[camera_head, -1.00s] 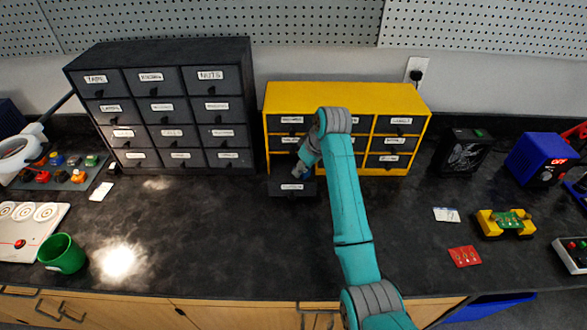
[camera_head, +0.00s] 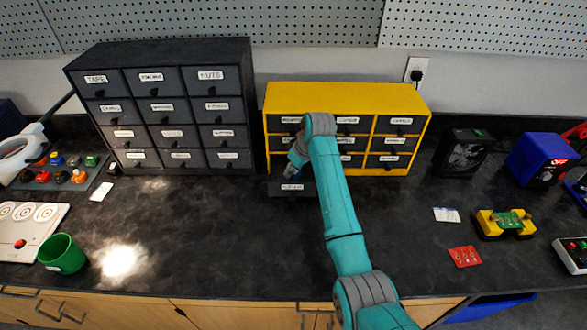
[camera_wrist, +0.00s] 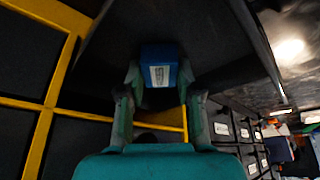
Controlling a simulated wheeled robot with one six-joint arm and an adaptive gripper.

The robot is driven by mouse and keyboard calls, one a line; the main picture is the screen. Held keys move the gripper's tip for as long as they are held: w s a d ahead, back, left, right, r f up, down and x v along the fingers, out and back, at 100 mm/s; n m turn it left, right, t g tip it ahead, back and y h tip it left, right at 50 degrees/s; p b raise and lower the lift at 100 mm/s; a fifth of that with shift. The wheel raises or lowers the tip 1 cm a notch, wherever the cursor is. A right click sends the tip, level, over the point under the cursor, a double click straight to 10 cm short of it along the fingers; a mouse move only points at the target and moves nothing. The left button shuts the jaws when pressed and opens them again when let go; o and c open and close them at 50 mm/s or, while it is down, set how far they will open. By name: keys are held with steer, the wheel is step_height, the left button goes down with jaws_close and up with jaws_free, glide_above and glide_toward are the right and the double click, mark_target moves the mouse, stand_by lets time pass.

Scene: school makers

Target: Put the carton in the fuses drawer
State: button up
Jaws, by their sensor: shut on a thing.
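My gripper (camera_head: 291,173) is shut on the carton (camera_wrist: 159,72), a small blue box with a white label in the wrist view. In the head view the carton is mostly hidden by my gripper. My gripper is at the lower left of the yellow cabinet (camera_head: 345,97), above a dark drawer (camera_head: 291,188) that is pulled out at the bottom left. That drawer's label is too small to read. Whether the carton touches the drawer cannot be told.
The other drawers of the yellow cabinet look shut. A dark drawer cabinet (camera_head: 172,110) stands to the left. A black device (camera_head: 462,155) and a blue box (camera_head: 538,158) stand to the right.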

steer(key=o, duration=0.9)
steer(key=shift+f, duration=0.1)
steer(key=v, duration=1.2)
